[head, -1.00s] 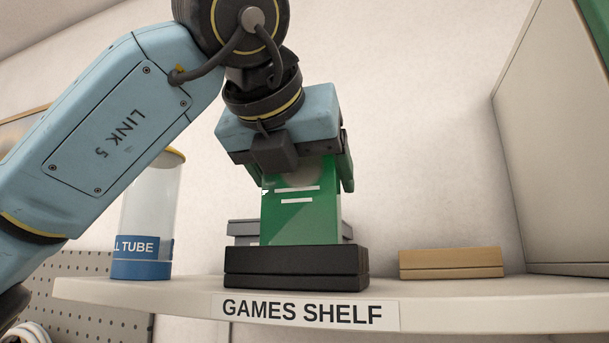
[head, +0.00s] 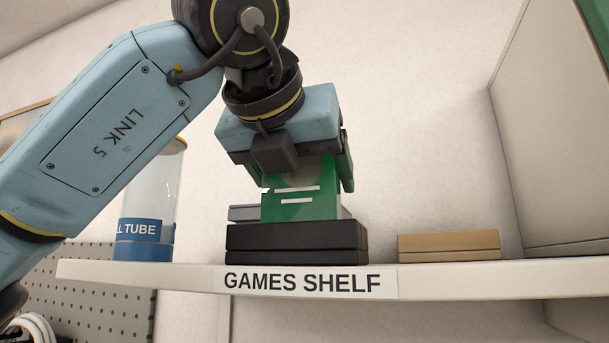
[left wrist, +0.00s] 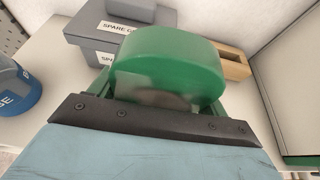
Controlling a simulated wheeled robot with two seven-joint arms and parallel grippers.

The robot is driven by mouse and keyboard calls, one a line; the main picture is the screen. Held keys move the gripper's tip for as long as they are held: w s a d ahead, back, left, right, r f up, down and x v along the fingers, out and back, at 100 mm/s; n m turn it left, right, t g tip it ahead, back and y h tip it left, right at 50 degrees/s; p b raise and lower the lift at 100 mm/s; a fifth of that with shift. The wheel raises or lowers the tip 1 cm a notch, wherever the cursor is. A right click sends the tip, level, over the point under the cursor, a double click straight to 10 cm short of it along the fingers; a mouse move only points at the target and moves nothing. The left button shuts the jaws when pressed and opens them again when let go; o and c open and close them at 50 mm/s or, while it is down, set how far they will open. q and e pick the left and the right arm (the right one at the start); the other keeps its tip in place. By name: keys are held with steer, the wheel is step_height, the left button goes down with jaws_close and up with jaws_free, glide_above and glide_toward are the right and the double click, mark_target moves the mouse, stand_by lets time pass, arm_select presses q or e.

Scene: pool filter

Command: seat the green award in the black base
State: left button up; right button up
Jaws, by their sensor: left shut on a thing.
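My left gripper (head: 308,170) is shut on the upper part of the green award (head: 305,208), which is upright and has two white lines on its front. The award stands over the black base (head: 296,243), near the front edge of the shelf. Its lower end is hidden by the base's front; I cannot tell whether it is in a slot or behind the base. In the left wrist view the rounded green award top (left wrist: 168,65) fills the middle and the base is hidden. My right gripper is not in view.
The games shelf (head: 520,281) also carries a clear ball tube (head: 145,230) with a blue bottom at left, a tan wooden block (head: 449,246) at right, and a grey box (left wrist: 90,25) behind the base. A tall pale panel (head: 555,130) stands at far right.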

arm_select(q)
steer(key=o, duration=1.3)
steer(key=shift+s, duration=0.1)
steer(key=shift+b+v, duration=0.3)
steer(key=shift+v, duration=2.15)
